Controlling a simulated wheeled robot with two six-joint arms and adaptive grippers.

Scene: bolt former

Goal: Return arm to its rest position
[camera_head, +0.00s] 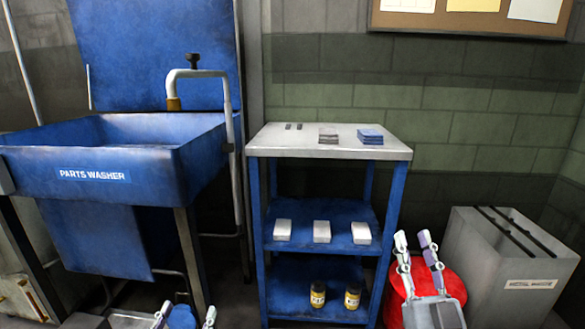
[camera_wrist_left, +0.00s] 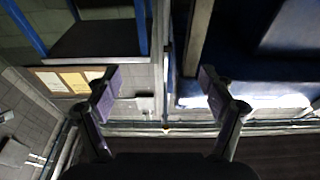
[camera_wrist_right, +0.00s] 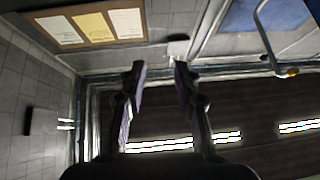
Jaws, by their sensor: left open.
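My left gripper (camera_head: 186,316) is at the bottom edge of the head view, in front of the cart and below the parts washer. Its fingers are wide apart and empty in the left wrist view (camera_wrist_left: 160,82). My right gripper (camera_head: 413,240) points up in front of a red round container, right of the cart. In the right wrist view (camera_wrist_right: 158,68) its fingers are apart, with a narrower gap and nothing between them. Most of both arms is out of view.
A blue parts washer (camera_head: 95,185) stands left. A cart (camera_head: 330,147) carries small stacks on top, white boxes (camera_head: 322,231) and yellow-labelled jars (camera_head: 318,294) below. The red container (camera_head: 450,284) and a grey bin (camera_head: 490,270) stand right. A notice board (camera_head: 420,22) hangs behind.

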